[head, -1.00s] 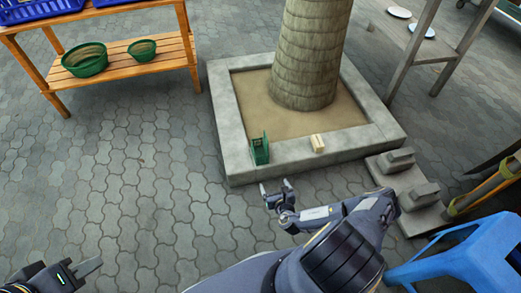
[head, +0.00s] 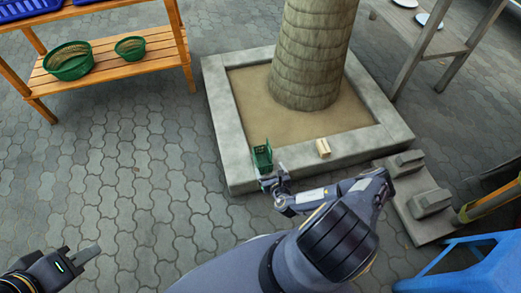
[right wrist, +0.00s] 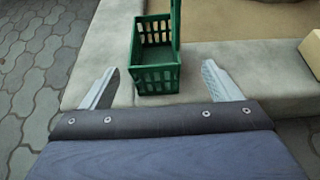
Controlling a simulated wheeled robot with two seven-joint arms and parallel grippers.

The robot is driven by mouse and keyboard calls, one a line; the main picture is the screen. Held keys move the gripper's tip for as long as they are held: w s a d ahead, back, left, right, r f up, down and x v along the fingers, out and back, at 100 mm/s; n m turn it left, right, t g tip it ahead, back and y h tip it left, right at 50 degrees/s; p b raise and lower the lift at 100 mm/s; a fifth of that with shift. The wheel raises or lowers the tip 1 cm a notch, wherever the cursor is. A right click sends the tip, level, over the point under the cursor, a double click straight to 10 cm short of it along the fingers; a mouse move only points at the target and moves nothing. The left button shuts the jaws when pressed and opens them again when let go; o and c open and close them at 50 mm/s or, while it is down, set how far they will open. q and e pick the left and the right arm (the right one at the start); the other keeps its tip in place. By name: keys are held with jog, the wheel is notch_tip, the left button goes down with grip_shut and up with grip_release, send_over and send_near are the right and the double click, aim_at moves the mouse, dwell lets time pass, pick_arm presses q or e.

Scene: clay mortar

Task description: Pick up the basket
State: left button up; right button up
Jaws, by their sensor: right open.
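A small green basket (head: 262,156) with slotted sides and a raised handle sits on the front concrete rim of the tree planter. It also shows in the right wrist view (right wrist: 155,77), upright, ahead of the fingers and between their lines. My right gripper (head: 272,179) is open, just in front of the basket. In the right wrist view its two fingers (right wrist: 162,82) are spread wide with nothing held. Whether a finger touches the basket I cannot tell. My left gripper (head: 74,262) is at the lower left, over the paving and far from the basket; its jaw opening is unclear.
A pale block (head: 323,149) lies on the planter rim (head: 350,146) right of the basket. A tree trunk (head: 308,55) rises behind. A wooden shelf (head: 115,68) with green baskets stands at the left. Concrete steps (head: 425,205) and a blue stool (head: 470,268) are at the right.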

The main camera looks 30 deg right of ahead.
jog(key=shift+w+d, duration=0.1)
jog(key=shift+w, duration=0.3)
jog(key=b, duration=0.4)
send_near(259, 150)
jog(key=x, duration=0.3)
jog(key=shift+f, duration=0.4)
jog(key=shift+w+d, duration=0.1)
jog(key=shift+w, duration=0.35)
pick_arm(q)
jog(key=f, duration=0.2)
jog(key=w+f, duration=0.1)
jog(key=f, duration=0.1)
jog(key=shift+d+f, duration=0.1)
jog(key=shift+f, duration=0.1)
pick_arm(e)
jog(key=c, duration=1.1)
pick_arm(q)
jog(key=shift+r, duration=0.1)
pick_arm(e)
jog(key=shift+r, duration=0.15)
